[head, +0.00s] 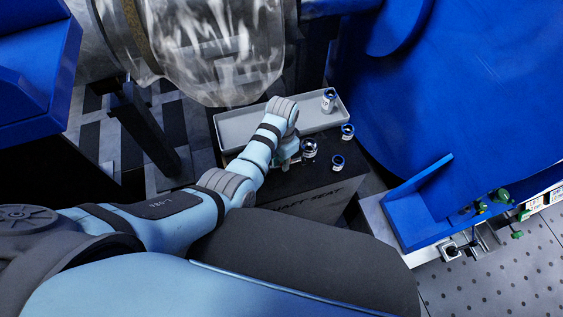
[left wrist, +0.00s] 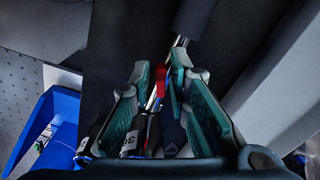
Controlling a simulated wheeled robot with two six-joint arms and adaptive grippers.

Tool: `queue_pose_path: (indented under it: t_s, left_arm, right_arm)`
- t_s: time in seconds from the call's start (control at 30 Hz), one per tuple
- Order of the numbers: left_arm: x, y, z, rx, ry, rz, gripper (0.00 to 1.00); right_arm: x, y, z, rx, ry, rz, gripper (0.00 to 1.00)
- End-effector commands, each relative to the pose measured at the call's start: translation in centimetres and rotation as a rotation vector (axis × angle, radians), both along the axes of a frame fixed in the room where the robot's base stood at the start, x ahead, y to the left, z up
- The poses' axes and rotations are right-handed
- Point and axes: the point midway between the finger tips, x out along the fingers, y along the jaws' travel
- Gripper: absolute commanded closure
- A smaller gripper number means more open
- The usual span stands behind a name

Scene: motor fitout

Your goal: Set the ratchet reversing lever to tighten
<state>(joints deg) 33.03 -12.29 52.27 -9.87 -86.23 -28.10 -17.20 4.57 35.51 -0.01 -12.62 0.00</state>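My left gripper (left wrist: 160,76) points down over the dark box, where its arm reaches in the head view (head: 286,158). In the left wrist view its two teal fingers lean inward, with a narrow space between the tips. A small red part (left wrist: 160,80) shows in that space. A chrome shaft with a dark grip (left wrist: 179,42) runs up from near the right fingertip; it looks like part of the ratchet. Slim chrome and dark pieces (left wrist: 154,125) show between the fingers below. I cannot tell whether the fingers touch the red part, or which way any lever is set. My right gripper is not in view.
Several chrome sockets with blue bands, one here (head: 309,148), stand on the dark box (head: 320,185). A grey tray (head: 235,132) lies behind, with one socket at its right end. A large blue housing (head: 470,80) rises beyond.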

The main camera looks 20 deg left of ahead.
Motion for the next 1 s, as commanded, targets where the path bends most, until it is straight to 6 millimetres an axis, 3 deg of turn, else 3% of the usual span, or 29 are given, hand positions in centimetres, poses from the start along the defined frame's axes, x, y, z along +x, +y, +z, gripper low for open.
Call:
queue_pose_path:
  t_s: [0.2,0.33,0.5,0.67,0.93,1.0]
  left_arm:
    - [0.0,0.0,0.1,0.0,-0.001,0.0,0.83]
    - [0.0,0.0,0.1,0.0,-0.001,0.0,1.0]
    - [0.0,-0.1,0.2,0.0,0.0,0.006,1.0]
    - [-0.2,-0.4,0.6,-0.001,0.003,0.116,1.0]
    - [-0.1,-0.4,0.1,-0.002,0.0,0.142,1.0]
    - [-0.1,-0.4,0.1,-0.002,0.0,0.142,0.83]
  right_arm:
    - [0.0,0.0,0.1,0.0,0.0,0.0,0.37]
    - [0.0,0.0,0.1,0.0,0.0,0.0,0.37]
    - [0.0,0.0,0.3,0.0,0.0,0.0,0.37]
    - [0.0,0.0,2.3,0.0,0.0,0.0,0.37]
    - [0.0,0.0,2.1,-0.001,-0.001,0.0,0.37]
    - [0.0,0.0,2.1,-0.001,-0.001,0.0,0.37]
